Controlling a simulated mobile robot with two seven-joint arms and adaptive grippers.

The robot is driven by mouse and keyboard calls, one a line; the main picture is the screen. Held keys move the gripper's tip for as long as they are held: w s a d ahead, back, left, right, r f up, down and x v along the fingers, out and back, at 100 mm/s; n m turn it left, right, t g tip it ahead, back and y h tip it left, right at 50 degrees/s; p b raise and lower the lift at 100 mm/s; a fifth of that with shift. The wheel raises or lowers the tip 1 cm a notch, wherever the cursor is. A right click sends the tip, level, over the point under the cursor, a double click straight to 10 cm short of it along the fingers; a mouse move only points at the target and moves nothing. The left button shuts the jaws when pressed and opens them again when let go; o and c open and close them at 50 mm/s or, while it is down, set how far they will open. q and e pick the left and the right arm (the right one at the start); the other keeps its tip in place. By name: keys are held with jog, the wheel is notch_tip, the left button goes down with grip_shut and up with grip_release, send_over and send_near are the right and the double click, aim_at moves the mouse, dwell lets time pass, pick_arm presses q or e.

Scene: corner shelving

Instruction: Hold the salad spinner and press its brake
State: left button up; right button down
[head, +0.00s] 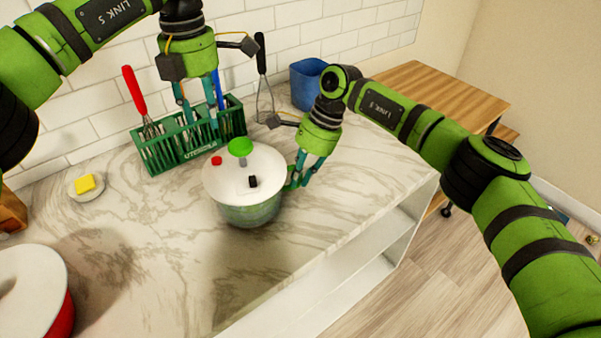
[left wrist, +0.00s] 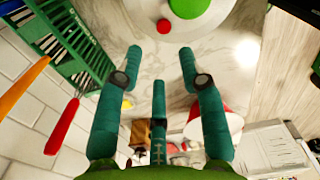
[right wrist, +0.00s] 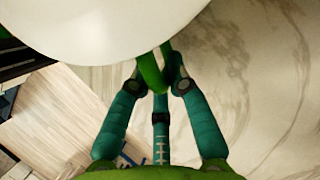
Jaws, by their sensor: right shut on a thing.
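The salad spinner (head: 245,172) stands upright on the marble counter, with a white lid and a green bowl (head: 250,213). A green knob (head: 240,147), a small red button (head: 216,160) and a small black part (head: 252,181) are on the lid. My right gripper (head: 296,182) is at the bowl's right side, below the lid rim. In the right wrist view its fingers are shut on the spinner's green handle (right wrist: 151,72). My left gripper (head: 203,115) is open and empty, above and behind the spinner. The red button (left wrist: 163,26) also shows in the left wrist view.
A green rack (head: 160,153) with utensils stands behind the spinner, close to my left gripper. A blue container (head: 306,83) is at the back. A yellow sponge (head: 85,183) lies on a small dish at left. A red-and-white round container (head: 30,290) is front left. The counter before the spinner is clear.

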aim_at(218, 158)
pick_arm(q)
grip_shut()
jog(key=shift+s+d+f+m+t, duration=0.15)
jog(key=shift+f+m+t, duration=0.7)
jog(key=shift+m, duration=3.4)
jog(key=shift+s+a+f+m+t, duration=0.25)
jog(key=shift+f+m, duration=1.25)
jog(key=shift+m, duration=2.8)
jog(key=shift+s+d+f+m+t, duration=0.15)
jog(key=shift+f+m+t, duration=0.75)
jog(key=shift+m, duration=3.35)
jog(key=shift+w+f+g, duration=0.1)
jog(key=shift+f+g, duration=0.1)
jog(key=shift+g, duration=0.1)
